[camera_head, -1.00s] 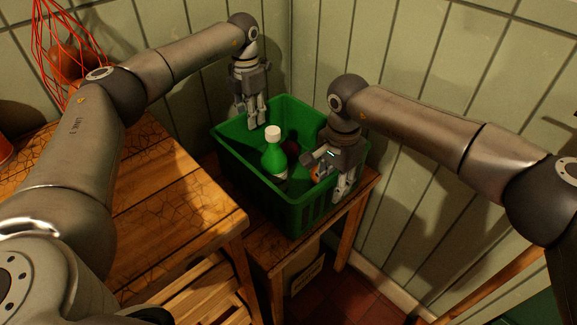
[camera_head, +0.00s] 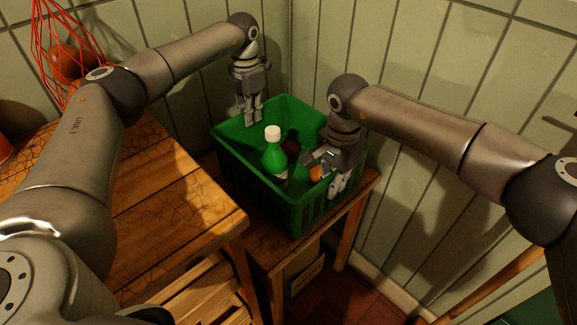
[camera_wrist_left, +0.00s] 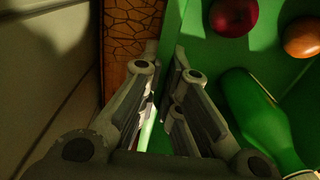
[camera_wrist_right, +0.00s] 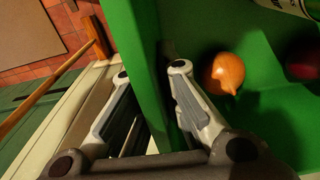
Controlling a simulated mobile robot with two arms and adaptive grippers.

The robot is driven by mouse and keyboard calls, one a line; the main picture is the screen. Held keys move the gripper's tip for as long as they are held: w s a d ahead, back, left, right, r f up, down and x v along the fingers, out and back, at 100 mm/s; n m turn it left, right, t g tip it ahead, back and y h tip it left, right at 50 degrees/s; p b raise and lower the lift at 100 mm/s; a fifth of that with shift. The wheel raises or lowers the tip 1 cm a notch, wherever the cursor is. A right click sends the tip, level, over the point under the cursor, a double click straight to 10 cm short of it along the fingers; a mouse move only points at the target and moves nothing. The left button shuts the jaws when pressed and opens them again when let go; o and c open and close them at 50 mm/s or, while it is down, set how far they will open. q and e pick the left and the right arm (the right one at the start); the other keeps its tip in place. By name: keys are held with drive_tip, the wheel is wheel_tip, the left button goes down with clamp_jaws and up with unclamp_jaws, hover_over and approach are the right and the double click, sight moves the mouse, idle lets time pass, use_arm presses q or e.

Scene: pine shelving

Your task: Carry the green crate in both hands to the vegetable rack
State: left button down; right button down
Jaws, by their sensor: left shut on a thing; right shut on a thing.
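The green crate (camera_head: 296,215) sits on a small wooden stand in the wall corner. I cannot identify the vegetable rack in these views.
The wooden stand (camera_head: 262,245) carries the crate. A larger wooden table (camera_head: 170,205) stands close on the left. Red floor shows at lower right.

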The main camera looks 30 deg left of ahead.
sight(336, 171)
use_arm(q)
drive_tip(key=shift+r, duration=0.2)
use_arm(e)
drive_tip(key=shift+r, duration=0.2)
